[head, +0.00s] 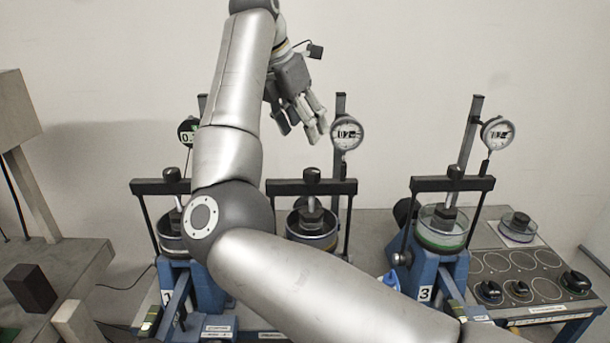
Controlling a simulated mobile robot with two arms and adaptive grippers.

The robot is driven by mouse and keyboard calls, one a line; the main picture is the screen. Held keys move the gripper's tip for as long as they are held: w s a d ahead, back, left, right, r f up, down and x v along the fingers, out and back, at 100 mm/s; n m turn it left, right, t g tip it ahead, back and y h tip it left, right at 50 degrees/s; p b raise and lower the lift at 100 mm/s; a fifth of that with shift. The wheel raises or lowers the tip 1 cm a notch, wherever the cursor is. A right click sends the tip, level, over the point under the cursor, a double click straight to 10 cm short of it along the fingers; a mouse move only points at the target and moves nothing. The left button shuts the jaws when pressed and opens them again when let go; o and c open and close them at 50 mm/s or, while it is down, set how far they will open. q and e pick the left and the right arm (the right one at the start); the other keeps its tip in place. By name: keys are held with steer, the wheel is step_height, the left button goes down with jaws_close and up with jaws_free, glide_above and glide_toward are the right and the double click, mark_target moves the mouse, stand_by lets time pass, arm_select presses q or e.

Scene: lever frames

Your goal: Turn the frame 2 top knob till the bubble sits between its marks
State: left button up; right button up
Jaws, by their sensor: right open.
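Frame 2 is the middle lever frame, between the frames numbered 1 and 3; its own number is hidden behind my right arm. Its black top knob (312,174) sits on the dark crossbar (285,187). Below hangs a cell with a metal ring (312,240), and a round dial gauge (346,133) stands behind to the right. The bubble and its marks cannot be made out. My right gripper (303,121) is open and empty, raised above the crossbar near the gauge, apart from the knob. My left gripper is out of view.
Frame 1 (168,297) stands left, partly behind my arm. Frame 3 (424,294) stands right with its own gauge (497,133). A panel with round recesses and black knobs (515,272) lies far right. A grey table (70,272) holds a dark block (31,288).

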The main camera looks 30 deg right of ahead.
mark_target(311, 171)
steer(key=shift+y, duration=0.3)
steer(key=p+x, duration=0.1)
steer(key=x, duration=0.2)
steer(key=p+x, duration=0.1)
steer(key=x, duration=0.3)
steer(key=a+p+x, duration=0.1)
steer(key=x, duration=0.3)
steer(key=shift+w+f, duration=0.1)
steer(key=shift+w, duration=0.25)
steer(key=shift+d+f, duration=0.2)
steer(key=shift+f, duration=0.3)
steer(key=c, duration=1)
